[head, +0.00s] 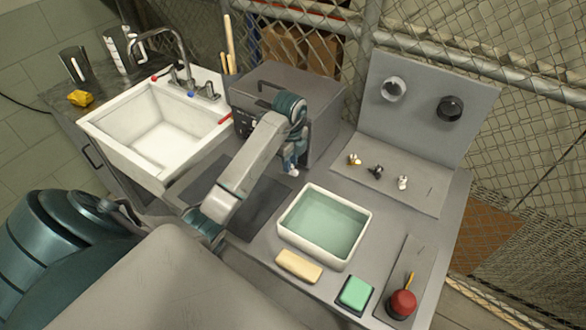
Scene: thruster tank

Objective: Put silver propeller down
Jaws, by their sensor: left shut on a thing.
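My left gripper (291,163) reaches in over the bench, pointing down in front of the dark grey box. It is shut on a small pale silvery thing (294,173), which looks like the silver propeller; the fingers hide part of it. It is held just behind the left back corner of the white tub of greenish liquid (284,209). On a grey plate (424,204) to the right stand a brass-coloured propeller (354,160), a black propeller (376,171) and a whitish propeller (402,183). My right gripper is not in view.
An upright grey panel (425,128) carries a light round mount (393,89) and a dark one (449,108). A sink (118,150) is at the left.

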